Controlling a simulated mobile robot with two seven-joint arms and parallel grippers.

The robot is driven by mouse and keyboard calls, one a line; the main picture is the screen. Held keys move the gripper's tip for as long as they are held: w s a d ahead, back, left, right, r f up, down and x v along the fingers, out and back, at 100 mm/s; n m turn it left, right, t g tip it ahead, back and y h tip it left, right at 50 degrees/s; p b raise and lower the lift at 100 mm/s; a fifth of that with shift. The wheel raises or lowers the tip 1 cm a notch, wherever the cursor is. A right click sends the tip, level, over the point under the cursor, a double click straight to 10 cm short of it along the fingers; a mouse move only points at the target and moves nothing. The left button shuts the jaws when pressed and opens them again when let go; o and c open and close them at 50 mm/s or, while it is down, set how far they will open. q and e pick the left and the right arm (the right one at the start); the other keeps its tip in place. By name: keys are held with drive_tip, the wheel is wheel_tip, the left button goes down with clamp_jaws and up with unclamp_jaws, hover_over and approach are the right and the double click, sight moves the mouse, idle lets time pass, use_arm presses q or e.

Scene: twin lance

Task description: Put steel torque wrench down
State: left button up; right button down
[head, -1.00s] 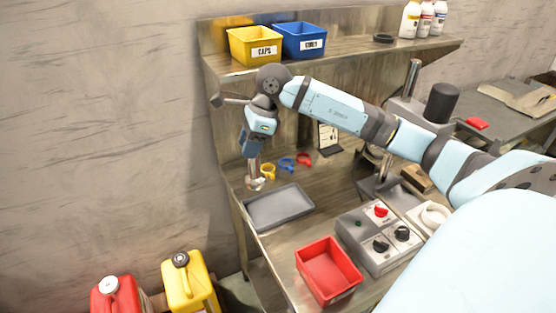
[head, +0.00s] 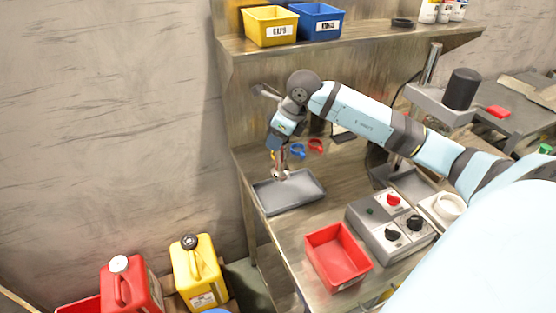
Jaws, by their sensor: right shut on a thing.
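My right gripper (head: 280,170) comes down from the blue wrist and points at the grey tray (head: 262,200) on the workbench. It is shut on a shiny steel thing, taken to be the steel torque wrench (head: 279,176), of which only a small part shows. The lower end of this piece is over the back part of the tray. I cannot tell whether it touches the tray floor. The rest of the tray looks empty. My left gripper is not in view.
A red bin (head: 337,258) and a grey control box (head: 391,225) stand right of the tray. Blue (head: 298,151) and red (head: 316,145) rings lie behind it. A shelf above holds a yellow bin (head: 270,27) and a blue bin (head: 320,22). Yellow (head: 198,275) and red jerrycans (head: 131,287) stand lower left.

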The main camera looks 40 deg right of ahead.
sight(275, 166)
wheel_tip(275, 166, down, 8)
drive_tip(key=shift+f+p, duration=0.1)
drive_tip(key=shift+p, duration=0.2)
drive_tip(key=shift+f, duration=0.15)
drive_tip(key=c, duration=0.7)
unclamp_jaws()
